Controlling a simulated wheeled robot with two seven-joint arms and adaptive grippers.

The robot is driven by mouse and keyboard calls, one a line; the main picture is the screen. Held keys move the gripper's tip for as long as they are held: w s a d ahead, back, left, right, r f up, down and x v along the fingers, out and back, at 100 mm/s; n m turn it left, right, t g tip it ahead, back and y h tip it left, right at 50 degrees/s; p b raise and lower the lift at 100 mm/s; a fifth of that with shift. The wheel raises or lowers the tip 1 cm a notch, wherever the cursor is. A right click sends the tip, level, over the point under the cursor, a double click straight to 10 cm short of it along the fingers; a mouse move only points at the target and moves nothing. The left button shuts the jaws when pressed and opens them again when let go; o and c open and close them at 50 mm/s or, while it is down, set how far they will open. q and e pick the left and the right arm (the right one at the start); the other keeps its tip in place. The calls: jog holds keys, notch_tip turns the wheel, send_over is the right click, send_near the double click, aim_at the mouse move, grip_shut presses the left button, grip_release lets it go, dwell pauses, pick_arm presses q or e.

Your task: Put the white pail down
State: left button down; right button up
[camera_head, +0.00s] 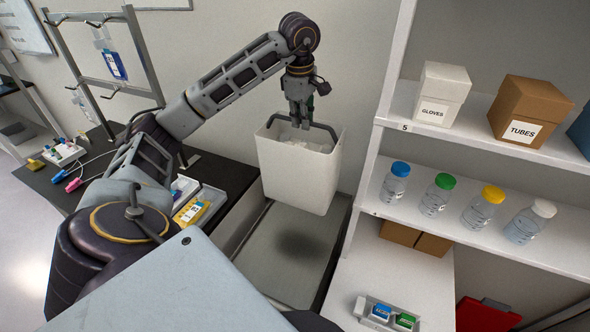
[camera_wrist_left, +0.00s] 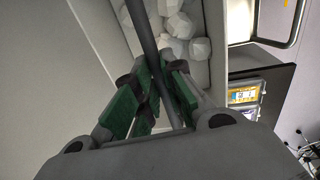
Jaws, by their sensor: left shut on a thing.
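The white pail (camera_head: 300,172) hangs upright in the air in the head view, with its dark handle raised. My left gripper (camera_head: 300,118) is above its open top and shut on the handle. In the left wrist view my left gripper (camera_wrist_left: 168,95) has its green pads on both sides of the dark handle (camera_wrist_left: 145,35). White lumps (camera_wrist_left: 182,35) lie inside the pail. A shadow lies on the grey surface (camera_head: 268,268) below the pail, with a gap between them. My right gripper is not in view.
A white shelf unit (camera_head: 368,170) stands close to the right of the pail, with boxes and several capped bottles. A dark bench (camera_head: 235,178) with a yellow device (camera_head: 192,212) is on the left. The grey surface under the pail looks clear.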

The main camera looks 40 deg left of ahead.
pick_arm(q)
jog(key=shift+f, duration=0.2)
jog(key=shift+w+f+b, duration=0.1)
jog(key=shift+f+b, duration=0.55)
jog(key=shift+b, duration=0.05)
notch_tip(320, 180, down, 7)
jog(key=b, duration=0.7)
jog(key=shift+a, duration=0.1)
